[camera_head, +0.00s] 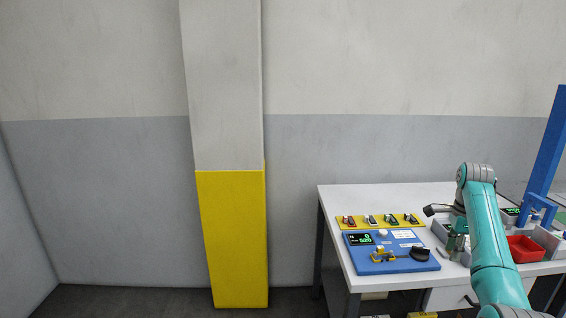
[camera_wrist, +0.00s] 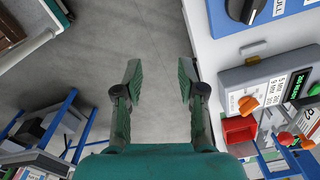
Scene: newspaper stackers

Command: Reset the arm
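My teal arm (camera_head: 485,225) shows at the right of the head view, bent over the white table. In the wrist view my gripper (camera_wrist: 158,82) is open, with its two dark green fingers well apart. Nothing is between the fingers; grey floor shows through the gap. In the head view the gripper is partly hidden by the arm, so its fingers are not clear there.
A white table (camera_head: 350,205) holds a blue panel (camera_head: 365,263) with a display and a black knob, a yellow strip (camera_head: 350,226) of small parts and a red bin (camera_head: 525,250). A yellow-based pillar (camera_head: 233,240) stands left of the table. Floor between them is clear.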

